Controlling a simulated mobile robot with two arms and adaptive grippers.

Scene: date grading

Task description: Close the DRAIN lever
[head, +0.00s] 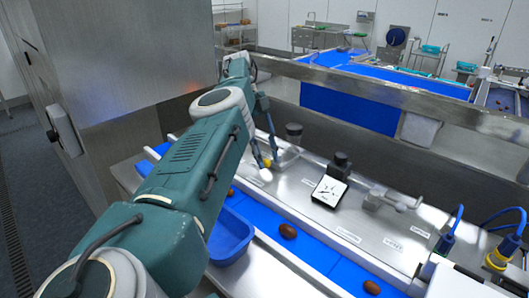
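My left arm reaches across the picture from the lower left, and its gripper (267,161) points down over the steel panel (375,222) of the machine. A white rounded knob (265,175) shows just below the fingertips; I cannot tell whether they touch it. The fingers are small and partly overlapped, so how far apart they are is unclear. A metal lever-like fitting (393,199) stands further right on the panel, apart from the gripper. Small white labels (348,235) lie on the panel, too small to read, so I cannot tell which part is the DRAIN lever. My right gripper is out of view.
A square white-faced gauge (329,191) stands mid-panel. A blue belt (310,250) with several brown dates (288,231) runs along the front. A blue bin (231,235) sits beside my arm. Blue cables with plugs (446,243) rise at the right. A steel rail (390,95) crosses behind.

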